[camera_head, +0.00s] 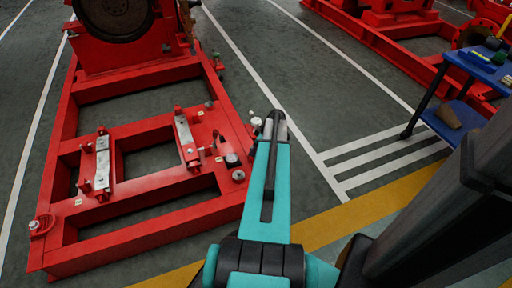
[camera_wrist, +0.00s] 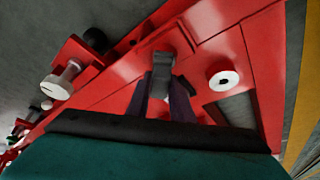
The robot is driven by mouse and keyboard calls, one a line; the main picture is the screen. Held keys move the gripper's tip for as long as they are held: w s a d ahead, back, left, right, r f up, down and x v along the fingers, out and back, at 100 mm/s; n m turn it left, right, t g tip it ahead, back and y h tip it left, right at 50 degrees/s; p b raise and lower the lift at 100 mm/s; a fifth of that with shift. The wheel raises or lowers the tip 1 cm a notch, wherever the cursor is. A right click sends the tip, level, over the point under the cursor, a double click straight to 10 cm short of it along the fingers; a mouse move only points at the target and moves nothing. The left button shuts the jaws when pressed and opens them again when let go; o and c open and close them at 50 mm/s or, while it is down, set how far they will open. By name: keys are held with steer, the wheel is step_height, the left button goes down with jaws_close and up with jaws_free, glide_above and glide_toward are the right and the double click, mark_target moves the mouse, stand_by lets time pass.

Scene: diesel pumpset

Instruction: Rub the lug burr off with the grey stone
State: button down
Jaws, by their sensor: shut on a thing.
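In the wrist view my gripper (camera_wrist: 162,92) is shut on a grey block, which looks like the grey stone (camera_wrist: 161,74). The stone points away from the camera, just in front of a red block (camera_wrist: 172,40) on the red frame that may be the lug. I cannot tell whether the stone touches it. No burr can be made out. In the head view my teal forearm reaches to the right side of the red base frame (camera_head: 66,222) and hides most of the gripper and the stone.
A white ring (camera_wrist: 224,79) lies on the frame right of the gripper, and a pale bolt (camera_wrist: 62,82) stands at left. Two metal pads (camera_head: 103,157) (camera_head: 184,130) sit on the crossmembers. A blue cart (camera_head: 478,68) stands at right. Striped floor between is clear.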

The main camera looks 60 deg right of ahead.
steer(key=shift+s+a, duration=0.2)
steer(key=shift+s, duration=0.1)
steer(key=shift+s+a, duration=0.2)
steer(key=shift+s, duration=0.1)
stand_by(0.3)
steer(key=shift+s+a, duration=0.1)
stand_by(0.3)
steer(key=shift+s+a+f, duration=0.1)
steer(key=shift+s+a, duration=0.15)
steer(key=shift+s, duration=0.1)
stand_by(0.4)
stand_by(0.4)
steer(key=shift+w+d, duration=0.35)
steer(key=shift+w, duration=0.15)
steer(key=shift+r, duration=0.2)
